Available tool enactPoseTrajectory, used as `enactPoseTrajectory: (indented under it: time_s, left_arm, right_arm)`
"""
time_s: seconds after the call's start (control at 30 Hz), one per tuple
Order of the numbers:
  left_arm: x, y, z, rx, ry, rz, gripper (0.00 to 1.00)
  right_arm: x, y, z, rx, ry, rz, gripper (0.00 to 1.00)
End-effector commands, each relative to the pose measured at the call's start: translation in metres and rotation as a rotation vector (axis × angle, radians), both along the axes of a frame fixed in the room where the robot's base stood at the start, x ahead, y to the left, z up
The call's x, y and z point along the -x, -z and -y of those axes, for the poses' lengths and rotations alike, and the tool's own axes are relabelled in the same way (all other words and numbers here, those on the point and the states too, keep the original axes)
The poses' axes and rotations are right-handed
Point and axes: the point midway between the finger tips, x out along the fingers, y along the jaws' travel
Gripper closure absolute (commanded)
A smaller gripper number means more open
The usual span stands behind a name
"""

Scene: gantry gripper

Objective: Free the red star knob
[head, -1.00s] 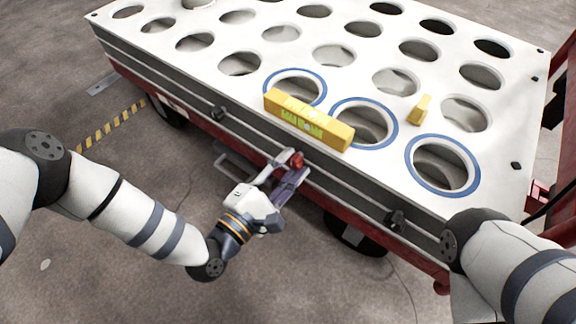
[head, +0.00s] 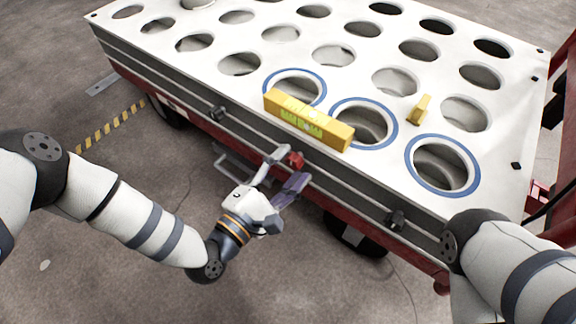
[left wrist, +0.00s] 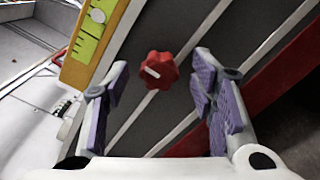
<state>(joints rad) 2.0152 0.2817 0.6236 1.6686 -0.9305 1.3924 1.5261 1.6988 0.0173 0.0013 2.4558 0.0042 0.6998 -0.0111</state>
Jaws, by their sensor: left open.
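The red star knob (head: 296,160) sits on the grey grooved side of the white table, below the yellow level. In the left wrist view the knob (left wrist: 159,70) shows whole, with a pale mark on its face, beyond and between the fingertips. My left gripper (head: 284,169) is open, its purple-padded fingers on either side of the knob's line. In the left wrist view the gripper (left wrist: 160,88) touches nothing that I can see. My right gripper is out of view; only part of my right arm shows at the lower right.
The white table (head: 330,75) has rows of round holes, several ringed in blue. A yellow level (head: 308,120) lies near its front edge, and a small yellow block (head: 420,109) lies farther right. Black knobs (head: 396,220) sit along the side. The floor in front is clear.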

Motion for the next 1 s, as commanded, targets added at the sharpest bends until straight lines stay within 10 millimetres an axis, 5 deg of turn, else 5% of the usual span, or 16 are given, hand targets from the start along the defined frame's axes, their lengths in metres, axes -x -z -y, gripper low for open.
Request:
enactPoseTrajectory:
  time_s: [0.5, 1.0]
  left_arm:
    - [0.09, 0.001, -0.065, -0.001, 0.001, -0.004, 0.49]
    - [0.096, 0.0, -0.07, 0.0, 0.001, -0.002, 0.49]
  right_arm:
    - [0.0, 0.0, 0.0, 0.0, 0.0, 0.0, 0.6]
    - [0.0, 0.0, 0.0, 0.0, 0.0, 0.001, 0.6]
